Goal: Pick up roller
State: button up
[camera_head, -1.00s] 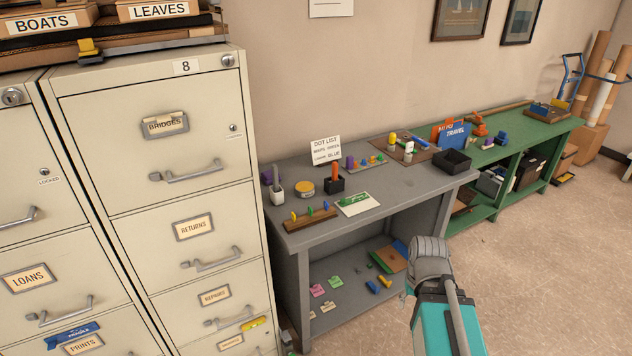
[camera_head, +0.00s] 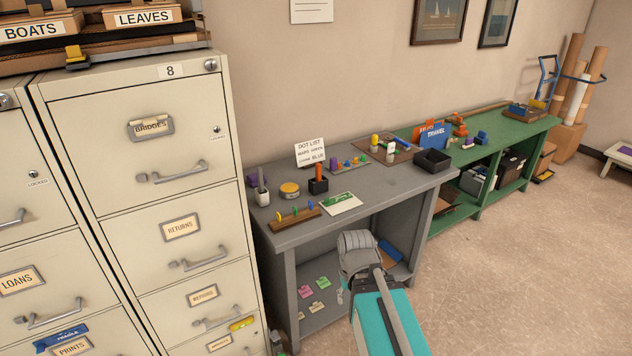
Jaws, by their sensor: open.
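I cannot tell for sure which small item is the roller; none shows a clear roller shape at this size. Small tools and parts stand on the grey workbench (camera_head: 395,188), among them a green item on a white card (camera_head: 341,203) and a wooden rack with coloured pegs (camera_head: 294,218). My arm reaches in from the bottom, in front of the bench's lower shelf. Only a small grey piece of my gripper (camera_head: 341,291) shows beside the wrist, with nothing seen held. The wrist hides part of the lower shelf, where a blue item (camera_head: 389,251) shows.
A filing cabinet (camera_head: 135,90) with shut drawers stands close on the left. A black tray (camera_head: 432,161) sits at the grey bench's right end. A green bench (camera_head: 522,135) continues beyond. Pink and green tags (camera_head: 322,283) lie on the lower shelf. The floor (camera_head: 520,265) at right is clear.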

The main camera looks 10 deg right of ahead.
aim_at(318, 166)
jog(key=z, duration=0.05)
jog(key=i, duration=0.95)
jog(key=u, duration=0.05)
